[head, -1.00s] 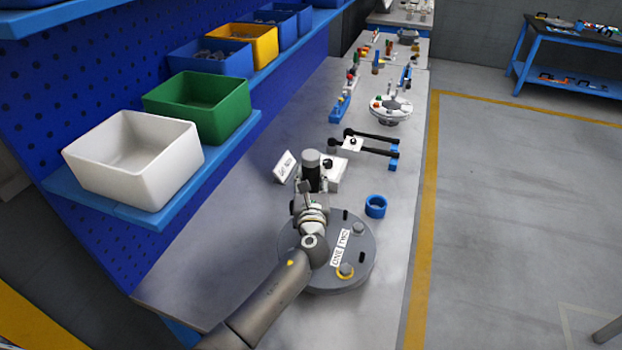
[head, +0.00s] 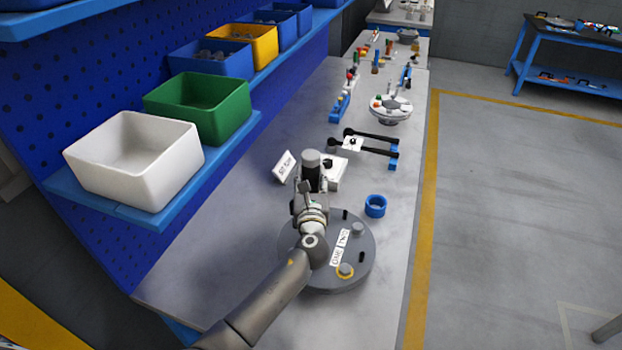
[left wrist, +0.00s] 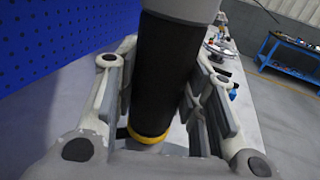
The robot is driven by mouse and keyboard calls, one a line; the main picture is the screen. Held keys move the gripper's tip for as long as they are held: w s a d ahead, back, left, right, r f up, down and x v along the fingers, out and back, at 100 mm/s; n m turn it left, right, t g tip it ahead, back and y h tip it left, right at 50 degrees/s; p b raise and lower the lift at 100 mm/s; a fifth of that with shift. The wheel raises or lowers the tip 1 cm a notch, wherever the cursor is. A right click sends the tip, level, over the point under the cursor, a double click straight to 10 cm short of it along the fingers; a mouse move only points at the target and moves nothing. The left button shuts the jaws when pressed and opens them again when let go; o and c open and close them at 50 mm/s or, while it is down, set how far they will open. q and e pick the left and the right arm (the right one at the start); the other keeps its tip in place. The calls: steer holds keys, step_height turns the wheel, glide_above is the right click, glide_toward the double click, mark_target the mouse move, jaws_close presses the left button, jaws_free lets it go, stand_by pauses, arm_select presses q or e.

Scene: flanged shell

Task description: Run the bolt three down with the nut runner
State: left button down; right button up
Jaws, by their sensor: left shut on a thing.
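My left gripper (head: 311,192) is over the far left part of the round grey flanged shell (head: 318,282). It is shut on the nut runner (head: 311,166), an upright dark cylinder with a light grey top. In the left wrist view the nut runner's black body (left wrist: 166,75) stands between the fingers, with a yellow ring at its lower end. Bolt three and the nut runner's tip are hidden behind my gripper and arm. My right gripper is out of view.
A blue ring (head: 376,206) stands on the bench right of the shell. A small white sign (head: 284,166) and a white block (head: 339,172) are behind the gripper. Black torque wrenches (head: 370,143) lie farther back. Bins (head: 133,160) line the shelf at left.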

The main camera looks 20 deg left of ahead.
arm_select(q)
steer(key=shift+f+b, duration=0.25)
steer(key=shift+b, duration=0.15)
steer(key=shift+f+b, duration=0.8)
steer(key=shift+f, duration=0.15)
steer(key=shift+w+n+y+b, duration=0.1)
steer(key=shift+n+y+b, duration=0.3)
steer(key=shift+y, duration=0.1)
steer(key=shift+r+n+g+y, duration=0.1)
steer(key=shift+n+g+y, duration=0.3)
steer(key=shift+g+y, duration=0.15)
stand_by(0.3)
steer(key=shift+f, duration=0.3)
stand_by(0.3)
steer(key=shift+d+f, duration=0.1)
steer(key=shift+f, duration=0.2)
stand_by(0.4)
steer(key=shift+r, duration=0.1)
